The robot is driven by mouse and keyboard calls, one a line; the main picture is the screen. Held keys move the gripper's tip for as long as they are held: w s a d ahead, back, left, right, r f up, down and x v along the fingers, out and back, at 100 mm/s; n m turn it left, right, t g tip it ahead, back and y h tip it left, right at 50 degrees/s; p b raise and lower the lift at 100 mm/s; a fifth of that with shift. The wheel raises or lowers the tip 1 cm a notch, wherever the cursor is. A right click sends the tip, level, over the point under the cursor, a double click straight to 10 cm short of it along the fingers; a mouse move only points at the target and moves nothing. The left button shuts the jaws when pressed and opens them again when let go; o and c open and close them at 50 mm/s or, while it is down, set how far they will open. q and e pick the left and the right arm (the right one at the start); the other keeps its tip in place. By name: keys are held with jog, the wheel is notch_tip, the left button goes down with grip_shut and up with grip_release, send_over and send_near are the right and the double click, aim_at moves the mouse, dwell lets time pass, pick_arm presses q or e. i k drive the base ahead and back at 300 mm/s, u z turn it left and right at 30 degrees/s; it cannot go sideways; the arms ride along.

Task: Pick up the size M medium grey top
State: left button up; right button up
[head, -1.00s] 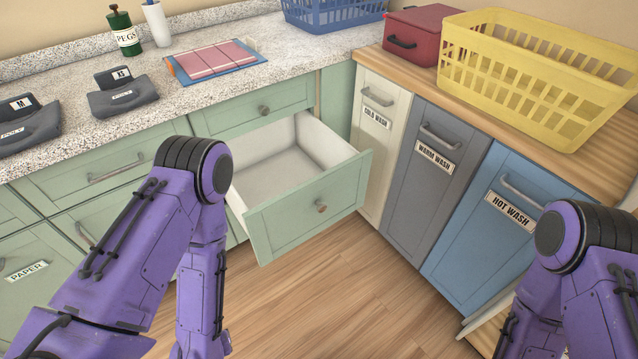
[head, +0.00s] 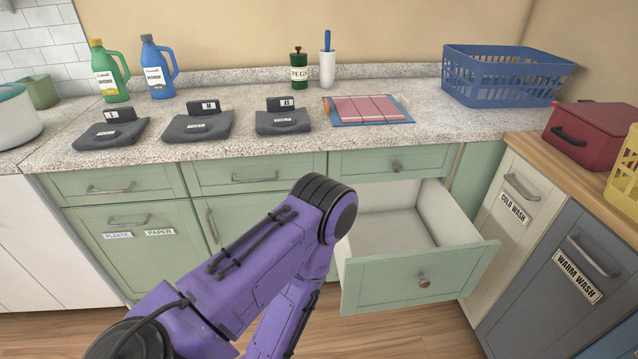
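Three folded dark grey tops lie in a row on the speckled counter. The middle one (head: 197,126) has an upright size tag (head: 210,106) that appears to read M. The left top (head: 111,133) has a tag too small to read surely. The right top (head: 283,122) has a tag that looks like XS. Each has a front label too small to read for certain. My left arm rises from the bottom in front of the cabinets, short of the counter; its gripper is out of sight. My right gripper is not in view.
An open, empty drawer (head: 420,281) juts out below the counter. A red box (head: 596,135) is at right.

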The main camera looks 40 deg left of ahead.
aim_at(205, 118)
jog(key=u, duration=2)
